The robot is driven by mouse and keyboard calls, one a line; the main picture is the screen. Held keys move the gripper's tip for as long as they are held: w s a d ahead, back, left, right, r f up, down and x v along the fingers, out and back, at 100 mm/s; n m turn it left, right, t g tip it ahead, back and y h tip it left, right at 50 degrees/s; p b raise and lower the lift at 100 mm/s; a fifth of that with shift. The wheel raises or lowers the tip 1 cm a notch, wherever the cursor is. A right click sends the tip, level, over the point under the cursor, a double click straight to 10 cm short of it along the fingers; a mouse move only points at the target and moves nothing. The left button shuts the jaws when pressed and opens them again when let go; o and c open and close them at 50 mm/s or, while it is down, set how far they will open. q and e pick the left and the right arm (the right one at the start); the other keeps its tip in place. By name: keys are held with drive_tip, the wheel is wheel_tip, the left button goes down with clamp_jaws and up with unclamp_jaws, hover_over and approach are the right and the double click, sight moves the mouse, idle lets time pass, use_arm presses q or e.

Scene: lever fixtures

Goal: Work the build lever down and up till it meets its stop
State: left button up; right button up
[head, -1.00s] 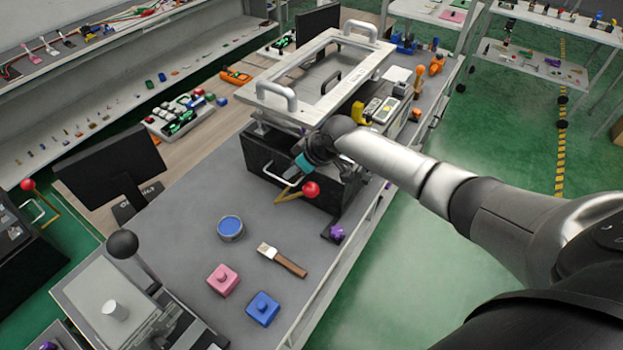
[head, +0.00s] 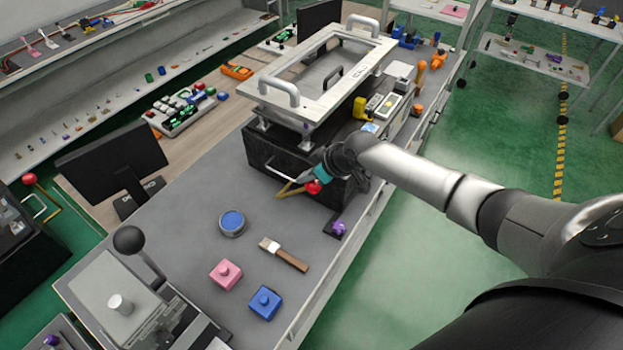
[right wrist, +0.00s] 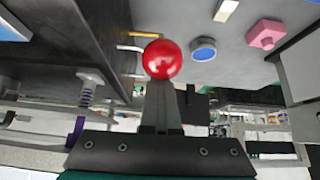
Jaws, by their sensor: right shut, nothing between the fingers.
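A lever with a red ball knob (head: 313,187) and a yellow-gold arm (head: 290,189) stands at the front of a black box (head: 262,151) on the bench. My right gripper (head: 306,178) is at the knob and partly covers it in the head view. In the right wrist view the shut fingers (right wrist: 161,108) are empty, and the red knob (right wrist: 162,59) shows just beyond their tips. I cannot tell whether they touch it. My left gripper is not in view.
A pale frame with handles (head: 268,100) sits above the box. A blue-topped tin (head: 232,223), a brush (head: 284,255), a pink block (head: 226,274) and a blue block (head: 264,302) lie in front. A black-knobbed lever (head: 129,240) stands at lower left.

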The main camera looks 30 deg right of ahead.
sight(316, 186)
drive_tip(key=shift+o, duration=1.4)
drive_tip(key=shift+s+d+f+g, duration=0.15)
drive_tip(key=shift+s+d+f, duration=0.2)
drive_tip(key=shift+s+f, duration=0.25)
drive_tip(key=shift+s+d+f+g, duration=0.15)
drive_tip(key=shift+s+d+f, duration=0.15)
drive_tip(key=shift+s+f, duration=0.3)
drive_tip(key=o, duration=0.3)
drive_tip(key=shift+d+r, duration=0.15)
drive_tip(key=shift+r, duration=0.2)
drive_tip(key=o, duration=0.5)
drive_tip(key=v, duration=0.3)
drive_tip(key=shift+s+d+r, duration=0.1)
drive_tip(key=shift+s+d, duration=0.2)
drive_tip(key=shift+s, duration=0.05)
drive_tip(key=shift+c, duration=0.2)
drive_tip(key=shift+o, duration=0.7)
drive_tip(key=shift+s+r, duration=0.1)
drive_tip(key=shift+r, duration=0.25)
drive_tip(key=shift+o, duration=0.6)
drive_tip(key=shift+r, duration=0.3)
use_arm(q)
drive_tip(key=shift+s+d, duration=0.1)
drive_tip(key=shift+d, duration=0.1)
use_arm(e)
drive_tip(key=shift+s+r, duration=0.15)
drive_tip(key=shift+r, duration=0.25)
drive_tip(key=shift+a, duration=0.1)
